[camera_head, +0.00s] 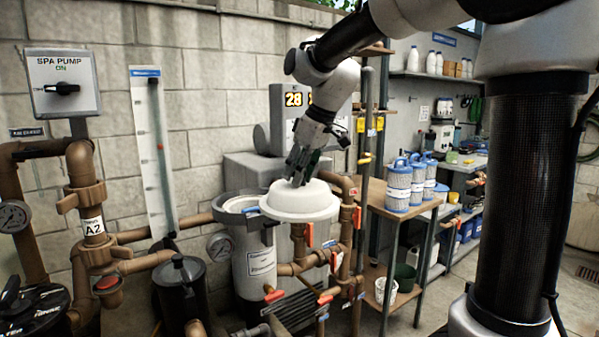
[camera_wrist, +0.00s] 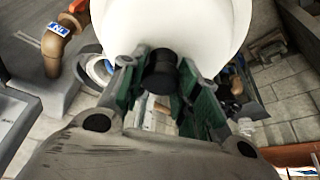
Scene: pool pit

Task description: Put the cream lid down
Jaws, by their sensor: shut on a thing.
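The cream lid (camera_head: 300,203) is a round domed disc, held level in the air at the front right of the open cream canister (camera_head: 254,262), partly over its rim. My gripper (camera_head: 300,172) is above the lid and shut on its top. In the wrist view the lid (camera_wrist: 180,22) fills the upper middle, and my gripper (camera_wrist: 160,88) has its green fingers on either side of a dark knob (camera_wrist: 160,72). The lid hides the right part of the canister's top. I cannot see the lid's underside.
Brown pipes with orange valve handles (camera_head: 310,235) run close beside and below the lid. A wooden shelf stand with blue-capped filter cartridges (camera_head: 398,186) stands to the right. A grey heater box with a lit display (camera_head: 293,99) is behind. A black canister (camera_head: 180,285) stands at the left.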

